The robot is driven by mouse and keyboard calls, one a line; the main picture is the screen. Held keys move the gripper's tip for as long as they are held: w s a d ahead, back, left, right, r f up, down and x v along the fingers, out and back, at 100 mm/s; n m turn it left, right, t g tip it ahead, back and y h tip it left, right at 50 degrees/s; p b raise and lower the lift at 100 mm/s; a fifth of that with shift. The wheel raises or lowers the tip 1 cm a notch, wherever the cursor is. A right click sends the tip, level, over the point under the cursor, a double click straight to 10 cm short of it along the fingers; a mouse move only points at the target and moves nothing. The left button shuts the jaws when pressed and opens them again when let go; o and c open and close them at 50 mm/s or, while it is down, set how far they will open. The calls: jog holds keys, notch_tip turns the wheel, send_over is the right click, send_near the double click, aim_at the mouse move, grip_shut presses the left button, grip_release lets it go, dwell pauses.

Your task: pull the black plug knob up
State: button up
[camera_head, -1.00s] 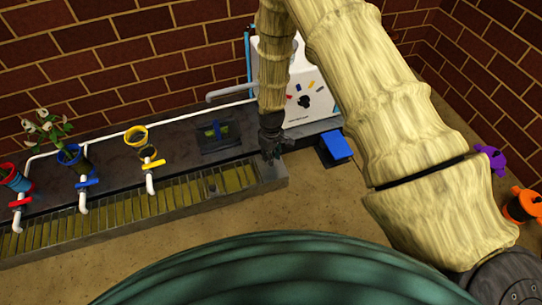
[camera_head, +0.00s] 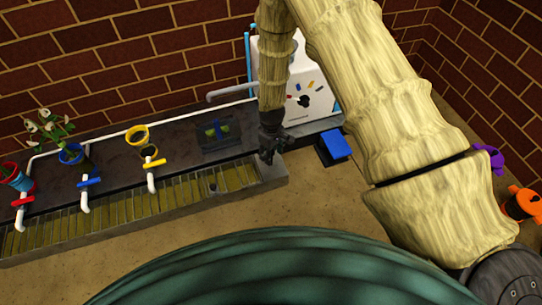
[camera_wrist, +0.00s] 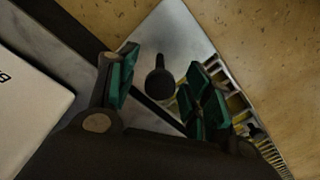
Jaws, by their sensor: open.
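The black plug knob (camera_wrist: 160,84) stands on the bare grey end plate (camera_wrist: 178,38) of the trough in the wrist view. My gripper (camera_wrist: 163,66) is open, with one teal-padded finger on the left of the knob and the others on its right. Gaps show on both sides of the knob. In the head view my gripper (camera_head: 268,157) is at the right end of the grated trough (camera_head: 150,207), and I cannot make out the knob there. How far the fingertips are above the plate is unclear.
A white box (camera_head: 300,85) stands behind my arm. A blue block (camera_head: 337,146) is at the right. Red, blue and yellow taps (camera_head: 154,163) line the trough, with pots behind. A small dark piece (camera_head: 213,188) sits on the grate. The floor in front is clear.

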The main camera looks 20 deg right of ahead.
notch_tip(320, 180, up, 9)
jog(key=p, duration=0.7)
jog(key=shift+r+p, duration=0.1)
jog(key=shift+p, duration=0.25)
jog(key=shift+s+f, duration=0.25)
jog(key=shift+s, duration=0.05)
jog(key=s+d+f+m, duration=0.1)
jog(key=s+f+m, duration=0.15)
jog(key=s, duration=0.65)
jog(key=s+d+f+m, duration=0.1)
jog(key=s+f, duration=0.2)
jog(key=s, duration=0.6)
jog(key=s+d+r+m, duration=0.1)
jog(key=s+r+m, duration=0.1)
jog(key=s, duration=0.7)
jog(key=s+r+m, duration=0.2)
jog(key=s, duration=0.7)
notch_tip(320, 180, up, 33)
jog(key=p, duration=3.3)
jog(key=shift+w+d+n+p, duration=0.15)
jog(key=shift+n+p, duration=0.2)
jog(key=shift+f, duration=0.15)
jog(key=shift+c, duration=0.4)
